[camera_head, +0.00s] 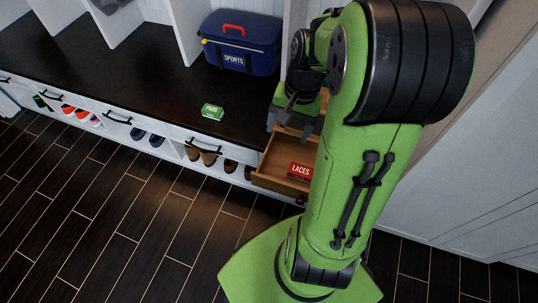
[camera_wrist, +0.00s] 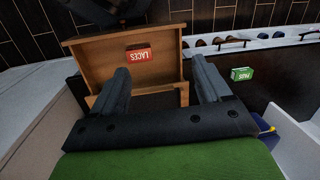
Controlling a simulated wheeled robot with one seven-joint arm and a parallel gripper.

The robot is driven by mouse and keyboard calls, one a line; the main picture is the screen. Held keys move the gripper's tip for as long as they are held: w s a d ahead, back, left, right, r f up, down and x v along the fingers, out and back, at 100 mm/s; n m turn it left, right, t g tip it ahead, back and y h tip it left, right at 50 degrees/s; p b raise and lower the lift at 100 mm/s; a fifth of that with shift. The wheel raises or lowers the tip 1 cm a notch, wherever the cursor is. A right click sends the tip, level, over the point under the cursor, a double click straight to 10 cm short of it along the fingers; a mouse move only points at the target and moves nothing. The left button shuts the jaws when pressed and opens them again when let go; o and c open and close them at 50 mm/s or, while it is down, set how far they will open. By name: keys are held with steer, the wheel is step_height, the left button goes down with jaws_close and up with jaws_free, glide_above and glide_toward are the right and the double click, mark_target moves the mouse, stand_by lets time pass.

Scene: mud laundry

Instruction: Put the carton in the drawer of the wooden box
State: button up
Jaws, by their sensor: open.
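The wooden box's drawer (camera_head: 268,172) is pulled open over the bench's front edge; it also shows in the wrist view (camera_wrist: 100,66). A red carton marked LACES (camera_head: 299,171) lies inside the drawer, clear of my fingers in the wrist view (camera_wrist: 139,54). A small green carton marked PADS (camera_head: 212,111) sits on the dark bench top, left of the drawer; it also shows in the wrist view (camera_wrist: 242,74). My gripper (camera_wrist: 160,76) is open with nothing between its fingers, above the wooden box. My arm hides most of the box body in the head view.
A blue SPORTS bag (camera_head: 242,45) with a red handle stands at the back of the bench (camera_head: 130,60). White dividers rise behind it. Shoes sit in cubbies below the bench. The bench top around the green carton is clear. A white wall panel (camera_head: 450,190) stands at right.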

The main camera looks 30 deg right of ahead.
steer(key=s+a+r+n+t+h, duration=0.1)
steer(key=s+a+r+n+t, duration=0.4)
steer(key=s+a+r+n, duration=0.4)
steer(key=s+a, duration=0.1)
steer(key=a, duration=0.1)
steer(key=shift+a+r+n+h, duration=0.3)
steer(key=shift+r+h, duration=0.1)
